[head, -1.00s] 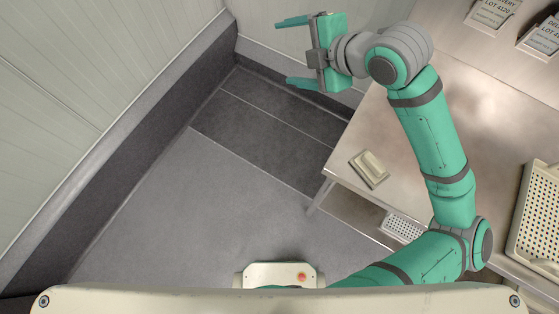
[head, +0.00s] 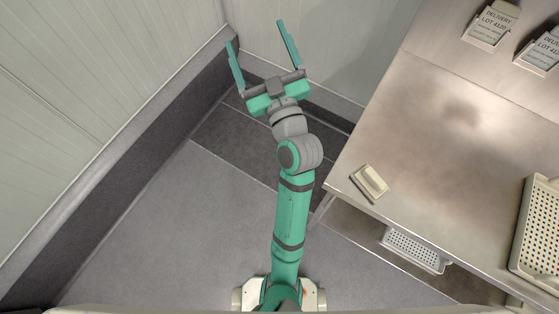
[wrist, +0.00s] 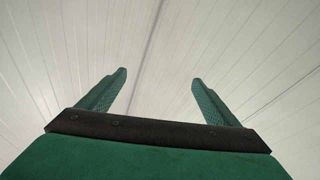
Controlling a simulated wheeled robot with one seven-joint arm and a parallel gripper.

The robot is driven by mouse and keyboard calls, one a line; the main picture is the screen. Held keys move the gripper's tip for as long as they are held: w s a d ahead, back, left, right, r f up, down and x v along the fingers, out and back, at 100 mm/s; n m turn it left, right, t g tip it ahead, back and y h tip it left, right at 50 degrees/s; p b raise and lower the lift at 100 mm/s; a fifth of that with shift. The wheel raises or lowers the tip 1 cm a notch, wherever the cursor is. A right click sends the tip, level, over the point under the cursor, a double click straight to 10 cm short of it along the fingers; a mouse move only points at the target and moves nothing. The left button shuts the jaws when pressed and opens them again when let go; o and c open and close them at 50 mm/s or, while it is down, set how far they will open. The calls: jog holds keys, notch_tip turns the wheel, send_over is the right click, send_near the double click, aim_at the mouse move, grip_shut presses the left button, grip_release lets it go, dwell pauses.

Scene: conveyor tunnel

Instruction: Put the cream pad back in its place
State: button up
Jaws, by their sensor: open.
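A small cream pad (head: 371,180) lies on the steel table (head: 430,150), close to its left corner in the head view. It seems to rest on a darker base, though this is too small to be sure. My gripper (head: 261,46) is open and empty, with its fingers spread toward the back wall. It is up and to the left of the pad, well apart from it and off the table's edge. In the wrist view my two green fingers (wrist: 160,85) stand apart with only pale panelled wall between them. The pad does not show in the wrist view.
Two holders with printed delivery cards (head: 489,25) (head: 540,52) stand at the table's far right. A cream perforated tray (head: 520,225) is at the right edge. A white perforated basket (head: 415,250) sits below the table top. Panelled walls close the left and back; the table's middle is clear.

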jog(key=s+d+f+m+g+h, duration=0.1)
jog(key=s+f+m+h, duration=0.35)
jog(key=s+f, duration=0.4)
jog(key=s+f+m+g+h, duration=0.1)
jog(key=s+f+m+h, duration=0.4)
jog(key=f, duration=0.7)
jog(key=s+d+f+n+g+y, duration=0.1)
jog(key=s+d+f, duration=0.1)
jog(key=s, duration=1)
jog(key=s+d+f+n+g+y, duration=0.1)
jog(key=s+f, duration=0.3)
jog(key=s, duration=0.7)
jog(key=shift+s+d+f+n, duration=0.3)
jog(key=shift+s+d+n, duration=0.05)
jog(key=shift+s+d, duration=0.05)
jog(key=shift+s, duration=0.1)
